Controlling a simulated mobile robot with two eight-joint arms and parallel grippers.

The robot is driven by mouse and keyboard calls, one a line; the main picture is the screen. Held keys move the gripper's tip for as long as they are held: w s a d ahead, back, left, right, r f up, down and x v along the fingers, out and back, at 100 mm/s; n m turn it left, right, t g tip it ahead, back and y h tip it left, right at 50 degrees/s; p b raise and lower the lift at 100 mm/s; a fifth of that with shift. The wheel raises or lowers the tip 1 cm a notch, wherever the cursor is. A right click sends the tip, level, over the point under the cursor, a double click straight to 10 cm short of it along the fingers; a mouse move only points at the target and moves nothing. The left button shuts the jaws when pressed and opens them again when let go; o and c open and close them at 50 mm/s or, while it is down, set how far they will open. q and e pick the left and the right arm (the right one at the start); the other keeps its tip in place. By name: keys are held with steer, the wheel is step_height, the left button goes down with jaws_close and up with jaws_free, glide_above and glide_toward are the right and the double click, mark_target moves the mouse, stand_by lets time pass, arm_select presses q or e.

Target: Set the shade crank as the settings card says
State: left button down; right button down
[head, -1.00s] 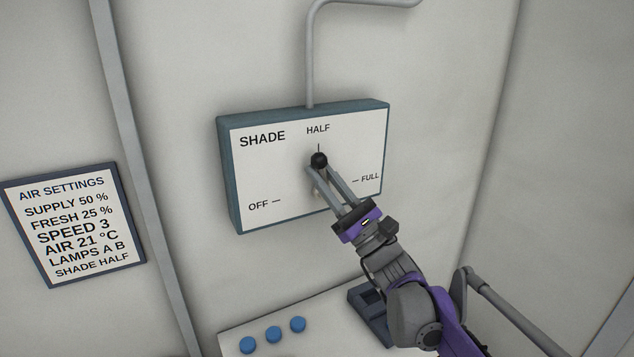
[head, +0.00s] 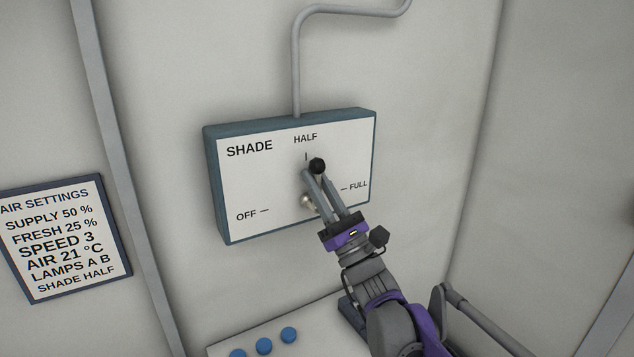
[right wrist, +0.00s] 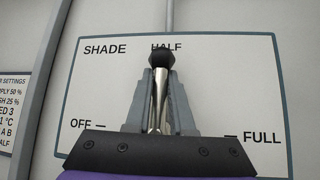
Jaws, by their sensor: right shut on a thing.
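The shade panel (head: 235,190) is a white board in a blue-green box on the wall, marked OFF, HALF and FULL. Its crank is a metal lever with a black knob (head: 317,166). My right gripper (head: 315,177) is shut on the crank just below the knob. In the right wrist view the lever (right wrist: 158,105) stands nearly upright, and the knob (right wrist: 161,60) overlaps the HALF label. In the head view the knob appears slightly right of the HALF tick. The settings card (head: 65,240) at the left reads SHADE HALF. My left gripper is out of view.
A grey conduit (head: 296,70) runs up from the panel box. A vertical grey strip (head: 125,150) separates card and panel. Below is a pale console (head: 310,320) with blue buttons (head: 264,346). The wall around the panel is otherwise clear.

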steer(key=c, duration=0.8)
jaws_free()
steer(key=shift+r, duration=0.1)
steer(key=shift+s+d+f, duration=0.25)
steer(key=shift+f, duration=0.2)
steer(key=b+v, duration=0.2)
steer(key=v, duration=0.7)
steer(key=shift+s+d+f, duration=0.2)
steer(key=shift+f, duration=0.05)
steer(key=shift+a, duration=0.1)
